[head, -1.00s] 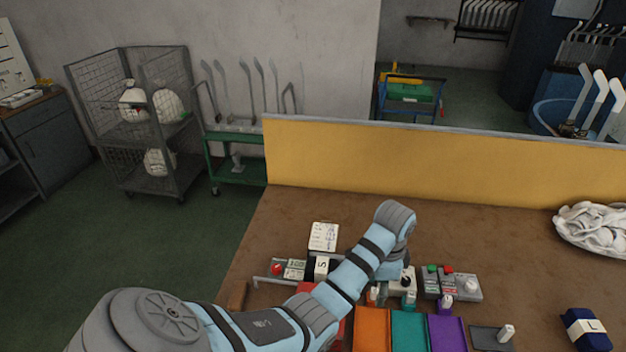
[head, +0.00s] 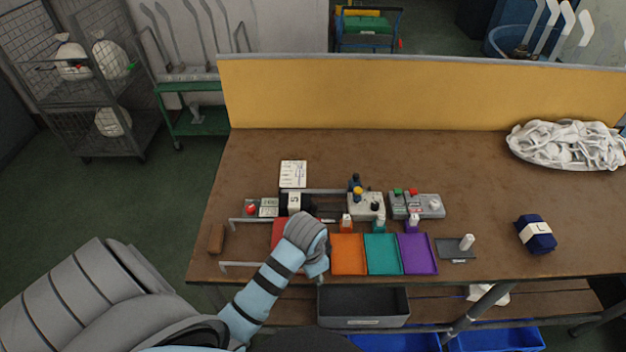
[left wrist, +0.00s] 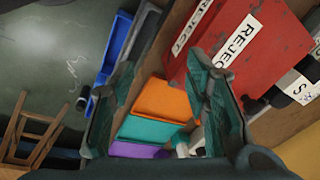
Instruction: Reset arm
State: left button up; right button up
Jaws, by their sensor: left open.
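My left arm comes in from the lower left in the head view, its wrist bent over the front edge of the brown bench (head: 400,165). In the head view the wrist hides the fingers. In the left wrist view my left gripper (left wrist: 165,100) is open, with nothing between its two dark green fingers. Beyond the fingers show the orange tray (left wrist: 163,98), the teal tray (left wrist: 150,130) and the purple tray (left wrist: 138,150). A red reject bin (left wrist: 240,55) lies beside the fingers at the right; in the head view the wrist partly covers it (head: 279,235). My right gripper is not in view.
A control box (head: 366,205) and a grey button box (head: 425,206) stand behind the trays. A dark blue bundle (head: 536,235) and a pile of white socks (head: 568,145) lie at the right. A yellow partition (head: 420,95) closes the back. Bare bench lies between.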

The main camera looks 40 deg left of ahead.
pick_arm(q)
jog(key=s+r+n+t, duration=0.2)
jog(key=s+r+n, duration=0.15)
jog(key=s, duration=1.05)
notch_tip(320, 180, down, 22)
jog(key=s+a+g+b, duration=0.1)
jog(key=g+b, duration=0.1)
jog(key=s+f+n+b, duration=0.1)
jog(key=s+f, duration=1.3)
jog(key=shift+a+f+g+b, duration=0.4)
